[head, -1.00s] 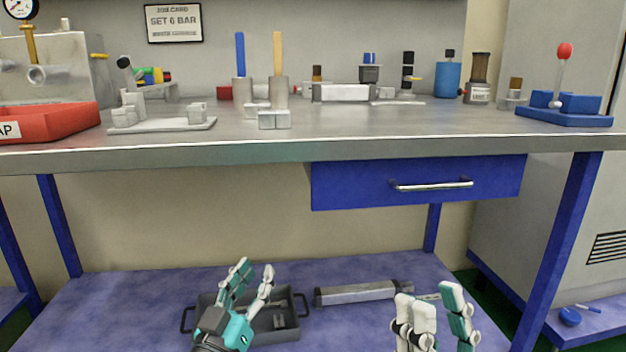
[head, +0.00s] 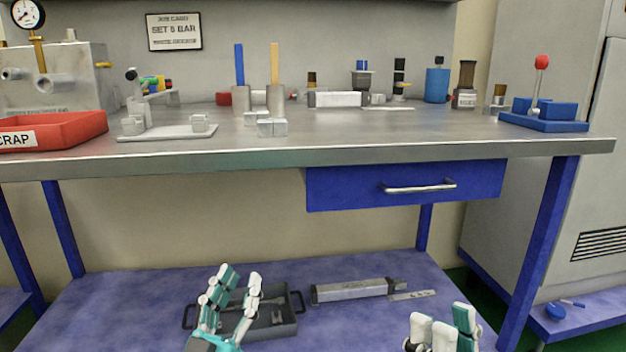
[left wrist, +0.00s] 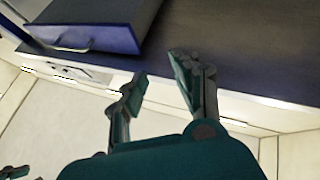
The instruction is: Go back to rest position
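My left gripper (head: 236,283) is in the lower middle of the head view, with its fingers pointing up and apart, and nothing between them. In the left wrist view the same gripper (left wrist: 160,75) shows two teal fingers spread wide with an empty gap. My right gripper (head: 443,325) is at the bottom right of the head view, cut off by the lower edge. Its finger groups stand close together, and its gap is hard to see. Both grippers appear in front of the bench, below the tabletop in the picture.
The steel bench top (head: 370,143) carries a red scrap tray (head: 70,128), fixtures, bottles and a blue lever block (head: 545,123). Below is a closed blue drawer (head: 340,188). The lower shelf (head: 110,315) holds a grey tray (head: 290,322) and a long metal box (head: 350,290).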

